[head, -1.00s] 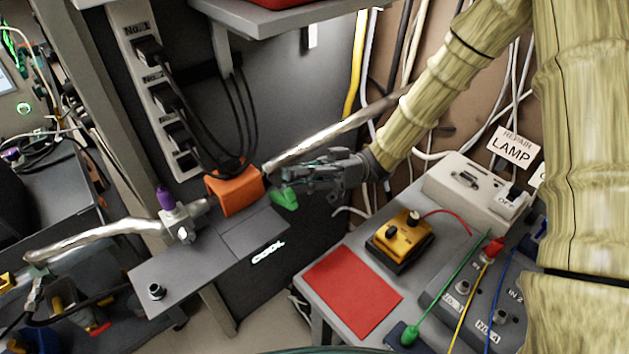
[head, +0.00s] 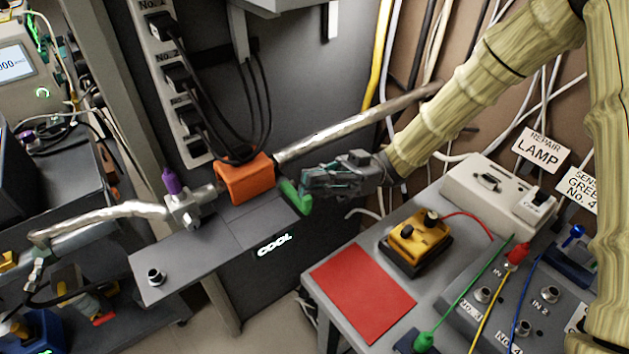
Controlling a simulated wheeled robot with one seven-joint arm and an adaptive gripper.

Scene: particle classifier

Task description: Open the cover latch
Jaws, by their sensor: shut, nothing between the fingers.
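An orange cover (head: 246,179) sits on the dark grey housing, around the silver pipe. A green latch (head: 295,196) sticks out at the right of the orange cover, above the grey shelf. My gripper (head: 309,186) is shut with nothing held. Its fingertips are at the right side of the green latch, touching it or very close; I cannot tell which. The fingers hide part of the latch's right side.
The silver pipe (head: 345,129) runs behind my gripper. A purple-handled valve (head: 177,199) stands left of the cover. A side table with a yellow box (head: 415,239) and a red mat (head: 362,292) lies below right. Black cables (head: 246,115) hang behind the cover.

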